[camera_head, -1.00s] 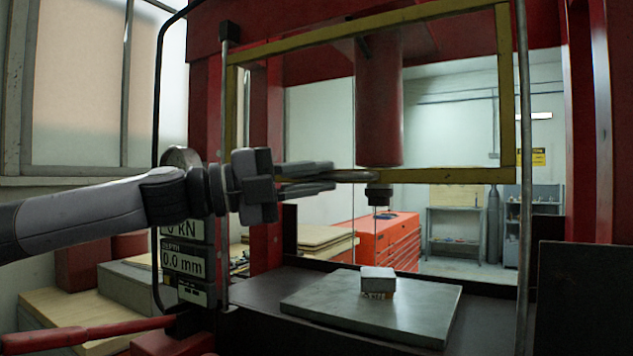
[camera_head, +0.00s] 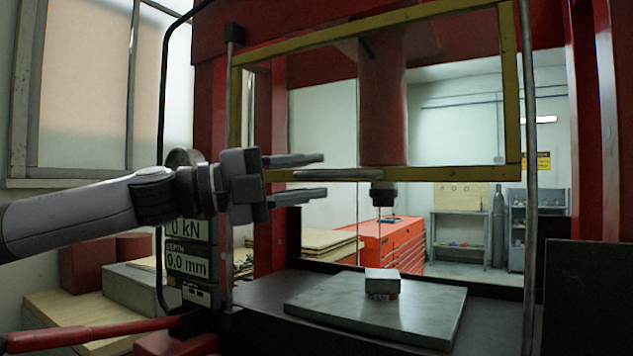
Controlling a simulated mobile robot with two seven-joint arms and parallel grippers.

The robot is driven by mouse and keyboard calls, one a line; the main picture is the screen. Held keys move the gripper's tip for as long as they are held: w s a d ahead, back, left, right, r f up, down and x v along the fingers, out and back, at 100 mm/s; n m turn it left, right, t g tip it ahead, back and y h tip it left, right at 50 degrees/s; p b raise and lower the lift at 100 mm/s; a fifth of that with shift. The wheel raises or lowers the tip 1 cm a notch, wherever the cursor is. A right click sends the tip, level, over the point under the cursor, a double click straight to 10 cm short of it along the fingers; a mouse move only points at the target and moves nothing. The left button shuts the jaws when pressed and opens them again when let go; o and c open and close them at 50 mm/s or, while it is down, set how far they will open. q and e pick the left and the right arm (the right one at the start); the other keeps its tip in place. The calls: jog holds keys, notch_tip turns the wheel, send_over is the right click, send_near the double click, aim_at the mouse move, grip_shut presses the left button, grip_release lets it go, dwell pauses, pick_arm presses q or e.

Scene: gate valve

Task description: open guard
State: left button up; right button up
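The guard (camera_head: 440,175) is a yellow-framed clear panel on the front of the red press. Its bottom bar is raised, leaving a gap above the press bed. A grey bar handle (camera_head: 350,175) sits on the bottom bar. My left gripper (camera_head: 324,174) is open, its fingers spread above and below the left end of the handle, with visible space on both sides. It appears not to touch the handle. My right gripper is not in view.
A metal block (camera_head: 382,283) sits on a grey plate (camera_head: 430,318) on the press bed. A red ram (camera_head: 383,110) hangs above it. A display panel (camera_head: 187,262) reads 0.0 mm depth. A red lever (camera_head: 95,332) extends at lower left. A dark panel (camera_head: 588,295) stands at right.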

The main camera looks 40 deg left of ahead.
pick_arm(q)
jog(key=shift+b+v, duration=0.95)
jog(key=shift+v, duration=1.65)
